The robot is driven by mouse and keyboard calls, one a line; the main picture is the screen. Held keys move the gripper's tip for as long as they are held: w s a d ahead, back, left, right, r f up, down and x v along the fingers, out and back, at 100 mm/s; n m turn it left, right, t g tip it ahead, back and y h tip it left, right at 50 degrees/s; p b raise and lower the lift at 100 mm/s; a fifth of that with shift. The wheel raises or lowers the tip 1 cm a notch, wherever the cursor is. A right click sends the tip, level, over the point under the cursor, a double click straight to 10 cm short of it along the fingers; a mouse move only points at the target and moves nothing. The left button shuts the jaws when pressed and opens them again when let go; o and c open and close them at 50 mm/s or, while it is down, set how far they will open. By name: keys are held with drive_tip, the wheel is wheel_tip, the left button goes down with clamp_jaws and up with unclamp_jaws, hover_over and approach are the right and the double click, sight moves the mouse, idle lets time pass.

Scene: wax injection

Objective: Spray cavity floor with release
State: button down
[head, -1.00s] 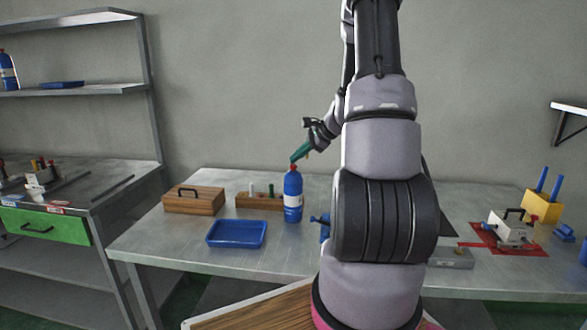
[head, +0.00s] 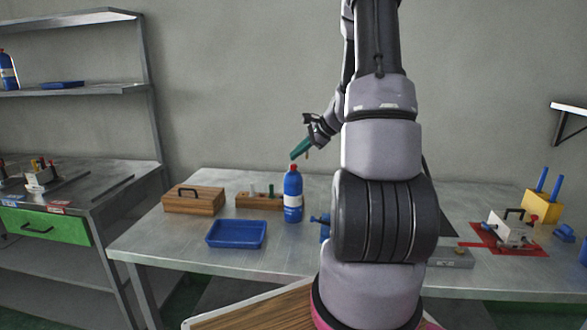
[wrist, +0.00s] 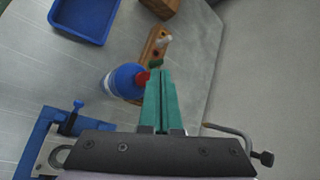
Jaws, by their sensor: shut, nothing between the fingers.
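A blue bottle with a red cap and a white label (head: 293,197) stands upright on the metal table. In the wrist view the bottle (wrist: 123,82) is just left of my green fingertips, with its red cap next to them. My gripper (head: 300,150) has green fingers pressed together with nothing between them. It hangs just above and slightly right of the bottle's cap; whether it touches the cap cannot be told. A grey mould block with a dark handle (head: 513,228) sits on a red mat (head: 487,240) at the right; its cavity floor cannot be made out.
A blue tray (head: 237,234), a wooden box with a handle (head: 194,200) and a wooden rack with small pegs (head: 258,201) stand near the bottle. A yellow block with blue rods (head: 542,205) stands far right. My arm hides the table's middle.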

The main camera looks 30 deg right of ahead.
drive_tip(key=shift+r, duration=0.15)
drive_tip(key=shift+r, duration=2.95)
idle(0.4)
drive_tip(key=shift+f, duration=3.05)
drive_tip(key=shift+f, duration=0.1)
drive_tip(key=shift+f, duration=0.3)
